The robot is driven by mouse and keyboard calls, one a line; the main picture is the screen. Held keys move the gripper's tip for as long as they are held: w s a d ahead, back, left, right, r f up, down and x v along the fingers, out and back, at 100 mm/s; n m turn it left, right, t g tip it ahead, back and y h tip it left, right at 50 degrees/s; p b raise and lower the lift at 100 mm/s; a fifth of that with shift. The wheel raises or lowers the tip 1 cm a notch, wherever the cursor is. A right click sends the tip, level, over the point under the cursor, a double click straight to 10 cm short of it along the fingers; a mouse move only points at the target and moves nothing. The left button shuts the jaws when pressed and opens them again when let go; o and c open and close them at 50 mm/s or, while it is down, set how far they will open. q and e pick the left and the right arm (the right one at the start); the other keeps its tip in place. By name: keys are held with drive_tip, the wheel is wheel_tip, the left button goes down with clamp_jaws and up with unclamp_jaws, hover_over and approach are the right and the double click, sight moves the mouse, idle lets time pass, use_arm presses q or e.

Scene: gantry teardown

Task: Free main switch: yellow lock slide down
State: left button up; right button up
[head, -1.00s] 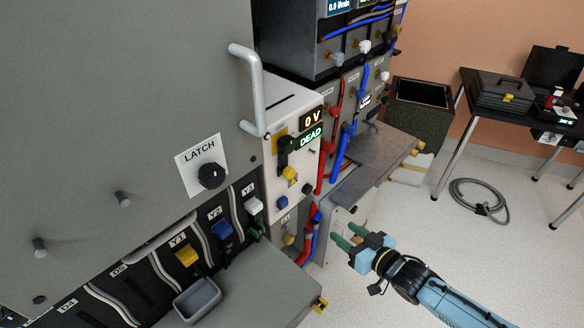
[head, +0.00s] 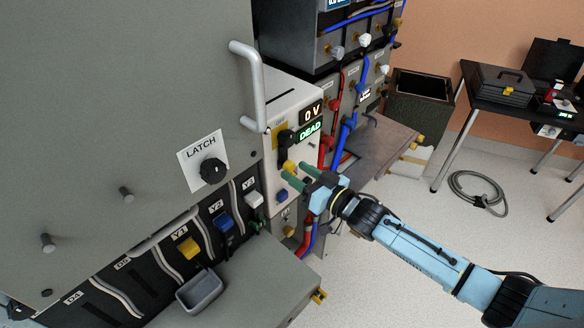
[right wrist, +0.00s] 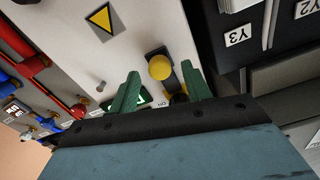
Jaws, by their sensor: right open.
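The main switch panel (head: 305,102) is a pale box front with a black switch handle (head: 287,139), and its displays read "0 V" and "DEAD". The yellow lock slide (head: 289,167) sits just below the handle. In the right wrist view, its round yellow knob (right wrist: 160,67) stands on a dark slot. My right gripper (head: 288,172) is at the panel, with green fingers open and pointing at the slide. In the right wrist view, the gripper (right wrist: 163,72) has a fingertip on either side of the knob; contact is not clear. My left gripper is out of view.
A blue knob (head: 282,196) sits below the slide. The grey cabinet with its LATCH knob (head: 213,171) and pale handle (head: 250,85) stands left. Red and blue hoses (head: 346,130) run close on the right. A grey shelf (head: 245,275) juts out below.

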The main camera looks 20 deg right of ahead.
sight(287, 159)
drive_tip(key=shift+x, duration=1.4)
drive_tip(key=shift+c, duration=0.2)
clamp_jaws()
